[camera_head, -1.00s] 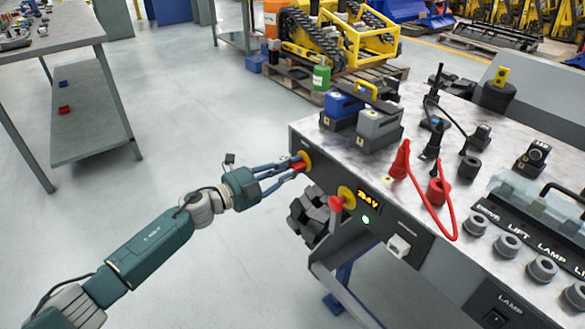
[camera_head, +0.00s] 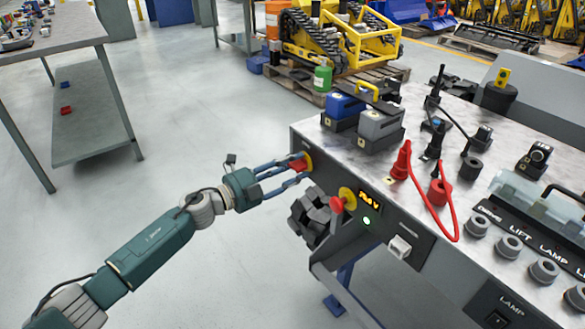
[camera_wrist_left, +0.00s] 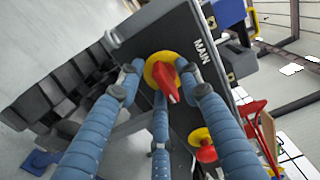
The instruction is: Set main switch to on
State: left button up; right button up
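The main switch is a red handle on a round yellow plate at the left end of the bench's front panel. In the left wrist view its red handle (camera_wrist_left: 168,84) points obliquely down and right beside the label MAIN. It also shows in the head view (camera_head: 299,165). My left gripper (camera_head: 296,172) is at the switch, with its blue-grey fingers spread around the handle. In the left wrist view the fingertips (camera_wrist_left: 160,83) appear apart from the handle. My right gripper is not in view.
A red mushroom button (camera_head: 338,204) on yellow is right of the switch, beside a lit amber display (camera_head: 369,198) and a green lamp (camera_head: 367,221). Dark blocks (camera_head: 311,216) sit below. Blue and grey batteries (camera_head: 379,125) stand on the bench top. The floor to the left is clear.

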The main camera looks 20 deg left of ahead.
pick_arm(q)
jog(key=v, duration=1.2)
